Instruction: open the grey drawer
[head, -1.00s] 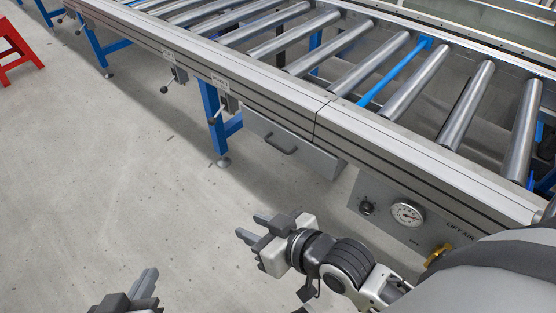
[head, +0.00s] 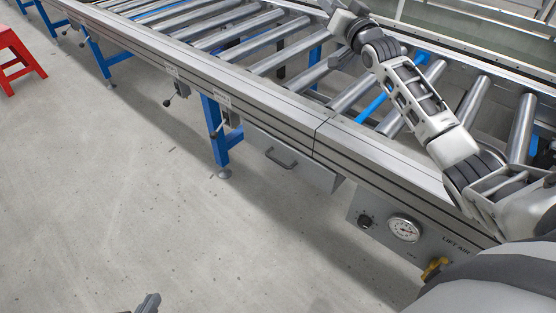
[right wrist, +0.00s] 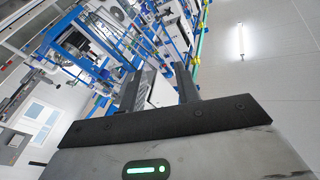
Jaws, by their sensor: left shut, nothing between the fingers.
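The grey drawer (head: 308,172) hangs under the side rail of the roller conveyor in the head view. Its dark bar handle (head: 280,162) is in plain sight, with nothing touching it. The drawer front sits close under the rail and looks closed. My left gripper (head: 150,300) just shows at the bottom edge, shut and empty, well away from the drawer over the floor. My right arm reaches up over the rollers.
The conveyor rail (head: 240,92) runs diagonally above the drawer, on blue legs (head: 215,130). Right of the drawer is a panel with a gauge (head: 404,229), a knob (head: 366,221) and a yellow valve (head: 434,268). A red stool (head: 14,62) stands far left. The floor before the drawer is clear.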

